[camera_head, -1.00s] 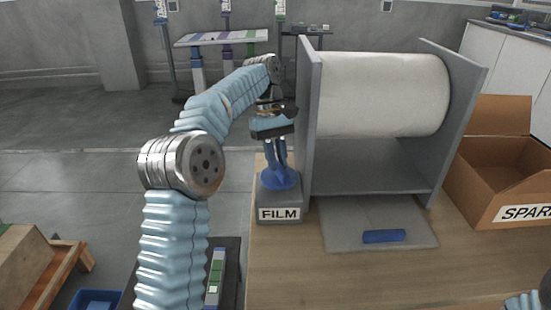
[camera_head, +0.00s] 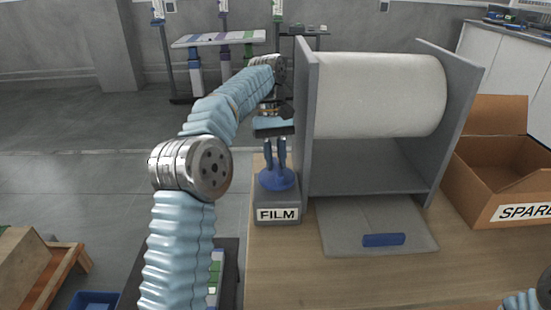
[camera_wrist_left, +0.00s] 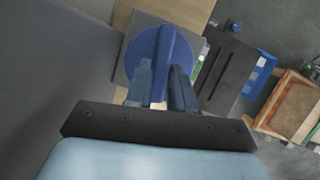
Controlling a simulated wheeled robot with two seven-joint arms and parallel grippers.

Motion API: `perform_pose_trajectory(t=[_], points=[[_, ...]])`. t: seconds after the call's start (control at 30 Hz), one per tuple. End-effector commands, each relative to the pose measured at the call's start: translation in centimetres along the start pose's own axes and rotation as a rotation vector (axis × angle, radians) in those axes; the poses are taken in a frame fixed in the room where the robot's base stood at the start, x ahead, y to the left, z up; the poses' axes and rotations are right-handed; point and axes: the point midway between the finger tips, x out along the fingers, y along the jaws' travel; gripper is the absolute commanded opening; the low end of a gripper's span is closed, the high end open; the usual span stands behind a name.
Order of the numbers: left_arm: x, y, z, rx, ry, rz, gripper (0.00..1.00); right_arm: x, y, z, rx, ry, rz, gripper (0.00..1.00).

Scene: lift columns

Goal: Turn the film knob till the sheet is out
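The blue film knob (camera_head: 278,180), a disc with a raised ridge, sits on a grey block labelled FILM (camera_head: 278,214). My left gripper (camera_head: 275,163) points down just above it, with its two fingers apart. In the left wrist view the fingers (camera_wrist_left: 160,88) stand to either side of the line of the knob's ridge (camera_wrist_left: 166,48); I cannot tell whether they touch it. A large white roll (camera_head: 380,95) lies between two grey side panels. Below it a flat grey sheet-like panel (camera_head: 350,225) bears a blue bar (camera_head: 384,240). My right gripper is out of view.
An open cardboard box (camera_head: 505,180) with a partly cut-off label stands right of the roll stand. The left grey side panel (camera_head: 306,130) rises close beside my left gripper. The wooden table (camera_head: 300,280) is clear at the front.

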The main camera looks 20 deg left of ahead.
Motion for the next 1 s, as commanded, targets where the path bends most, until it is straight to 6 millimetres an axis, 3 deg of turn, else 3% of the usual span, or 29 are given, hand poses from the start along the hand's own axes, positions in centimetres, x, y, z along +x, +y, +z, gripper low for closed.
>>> perform_pose_trajectory(t=[0.03, 0.13, 0.67, 1.0], points=[[-0.04, -0.02, 0.02, 0.000, 0.000, 0.000, 0.31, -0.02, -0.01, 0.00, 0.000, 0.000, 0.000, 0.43], [0.00, -0.01, 0.03, 0.000, -0.002, -0.001, 0.45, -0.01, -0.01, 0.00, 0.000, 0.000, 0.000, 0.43], [0.08, -0.15, 0.04, -0.053, -0.004, 0.020, 0.45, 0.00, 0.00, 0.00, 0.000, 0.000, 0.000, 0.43], [0.13, -0.98, 0.41, -0.573, -0.004, 0.237, 0.45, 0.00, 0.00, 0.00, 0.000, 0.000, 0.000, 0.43]])
